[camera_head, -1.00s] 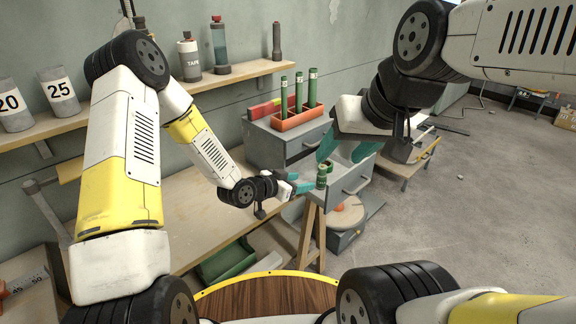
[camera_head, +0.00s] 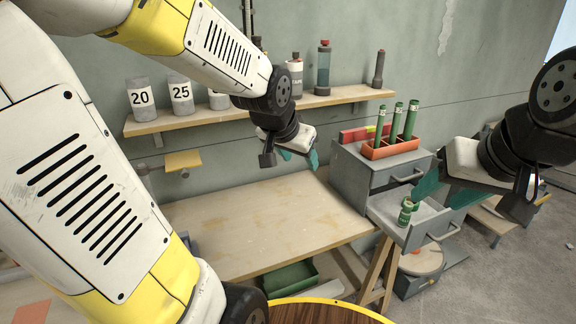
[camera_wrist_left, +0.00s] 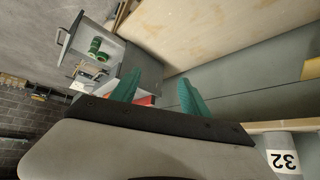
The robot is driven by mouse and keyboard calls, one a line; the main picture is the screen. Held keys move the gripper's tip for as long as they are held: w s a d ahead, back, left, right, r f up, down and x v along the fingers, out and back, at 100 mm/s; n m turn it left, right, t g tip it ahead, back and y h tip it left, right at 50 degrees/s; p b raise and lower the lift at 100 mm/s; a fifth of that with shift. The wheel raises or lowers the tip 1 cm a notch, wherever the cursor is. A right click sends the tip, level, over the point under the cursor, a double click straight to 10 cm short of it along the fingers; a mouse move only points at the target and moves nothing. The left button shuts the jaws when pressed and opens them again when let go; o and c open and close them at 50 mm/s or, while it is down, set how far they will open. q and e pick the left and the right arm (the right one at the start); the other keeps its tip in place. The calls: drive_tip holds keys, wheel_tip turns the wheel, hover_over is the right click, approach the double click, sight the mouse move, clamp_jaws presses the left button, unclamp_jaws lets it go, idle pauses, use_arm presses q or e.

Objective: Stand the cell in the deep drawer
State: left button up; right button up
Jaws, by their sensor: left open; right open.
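The open grey drawer (camera_head: 437,226) sticks out of the grey cabinet (camera_head: 352,178). Two short green cylinders show in it: one (camera_head: 407,203) behind and one (camera_head: 404,217) in front. They also show close together in the left wrist view (camera_wrist_left: 95,45); which one is the cell, I cannot tell. My left gripper (camera_head: 300,158) is open and empty above the workbench, left of the cabinet. Its teal fingers (camera_wrist_left: 158,90) have nothing between them. My right gripper (camera_head: 440,186) is open beside the drawer's right side, its teal fingers near the cabinet; its tips are partly hidden.
An orange rack (camera_head: 392,149) with several long green tubes (camera_head: 396,122) stands on the cabinet. The wall shelf (camera_head: 215,114) holds numbered pots, bottles and a torch (camera_head: 378,70). The workbench top (camera_head: 255,215) is clear. A green bin (camera_head: 283,281) sits below it.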

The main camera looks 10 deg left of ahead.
use_arm(q)
drive_tip(key=s+a+r+n, duration=0.1)
drive_tip(key=s+r, duration=0.1)
drive_tip(key=s, duration=0.5)
drive_tip(key=s+r+n+g, duration=0.1)
drive_tip(key=s+r+n, duration=0.1)
drive_tip(key=s, duration=0.4)
drive_tip(key=shift+s+a+h, duration=0.3)
drive_tip(key=shift+s+a, duration=0.05)
